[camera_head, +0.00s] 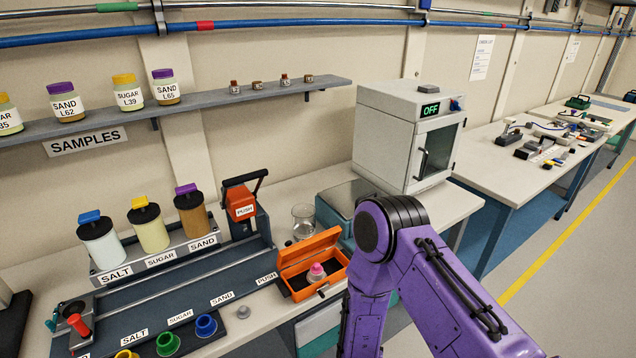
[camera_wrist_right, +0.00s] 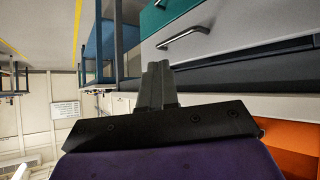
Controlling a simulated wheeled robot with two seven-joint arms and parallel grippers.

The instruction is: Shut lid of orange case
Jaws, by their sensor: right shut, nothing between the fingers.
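The orange case (camera_head: 325,288) stands on the bench near its front edge, with its lid (camera_head: 308,249) raised at the back. A small bottle with a pink cap (camera_head: 316,271) stands inside on the dark lining. My right arm reaches down just right of the case in the head view, and its gripper is hidden there. In the right wrist view my right gripper (camera_wrist_right: 158,72) is shut and empty, in front of drawer fronts. An orange surface, apparently the case, shows at that view's lower right (camera_wrist_right: 288,140). My left gripper is not in view.
A glass beaker (camera_head: 304,219) and a blue-grey device (camera_head: 345,205) stand behind the case. A dispenser rack with a press (camera_head: 242,210) is to its left. A white oven (camera_head: 410,135) reading OFF stands at the back right. Drawers with handles (camera_wrist_right: 185,37) are below the bench.

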